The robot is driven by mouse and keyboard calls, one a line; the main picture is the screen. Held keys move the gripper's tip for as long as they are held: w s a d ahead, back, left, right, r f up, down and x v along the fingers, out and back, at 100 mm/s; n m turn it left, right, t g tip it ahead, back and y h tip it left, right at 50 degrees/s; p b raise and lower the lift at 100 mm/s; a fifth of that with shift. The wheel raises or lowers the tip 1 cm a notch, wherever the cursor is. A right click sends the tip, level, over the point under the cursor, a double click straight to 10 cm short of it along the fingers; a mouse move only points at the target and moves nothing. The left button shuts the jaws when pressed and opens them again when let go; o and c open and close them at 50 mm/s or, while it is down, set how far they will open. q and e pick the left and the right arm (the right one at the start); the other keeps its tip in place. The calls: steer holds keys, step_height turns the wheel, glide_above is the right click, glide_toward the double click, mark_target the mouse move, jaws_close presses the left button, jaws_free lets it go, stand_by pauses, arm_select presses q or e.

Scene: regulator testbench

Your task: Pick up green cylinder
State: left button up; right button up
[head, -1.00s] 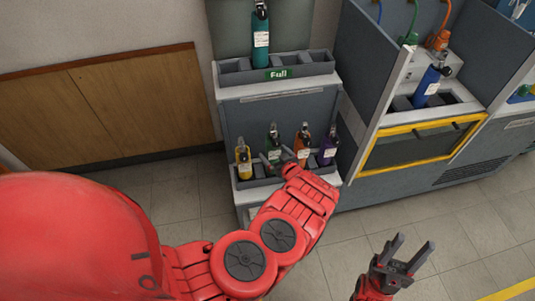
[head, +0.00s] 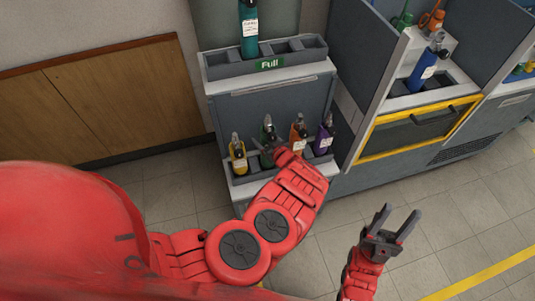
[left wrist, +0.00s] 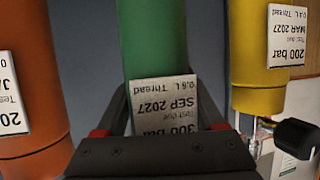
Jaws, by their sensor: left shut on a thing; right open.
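The green cylinder (head: 267,131) stands in the lower rack, between the yellow cylinder (head: 237,155) and the orange cylinder (head: 298,136). My left gripper (head: 266,149) reaches it from the front, and my wrist partly hides its lower part in the head view. In the left wrist view, the green cylinder (left wrist: 160,40) fills the middle, with the left gripper's fingers (left wrist: 163,115) on both sides of it and its white label between them. The left gripper is shut on it. My right gripper (head: 391,225) is open and empty over the floor.
A purple cylinder (head: 324,138) stands at the right end of the lower rack. The upper rack (head: 220,70), marked "Full", holds a teal cylinder (head: 249,28) and has empty slots. A blue cylinder (head: 424,68) stands in the bench bay at the right.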

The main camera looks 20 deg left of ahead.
mark_target(265, 123)
arm_select(q)
jaws_close()
steer(key=shift+r, duration=0.15)
steer(key=shift+w+r, duration=0.15)
steer(key=shift+r, duration=0.4)
step_height(265, 123, up, 6)
steer(key=shift+f+p, duration=0.1)
steer(key=shift+p, duration=0.65)
steer(key=shift+d+r, duration=0.1)
steer(key=shift+r, duration=0.6)
steer(key=shift+r+p, duration=0.6)
steer(key=shift+r, duration=0.2)
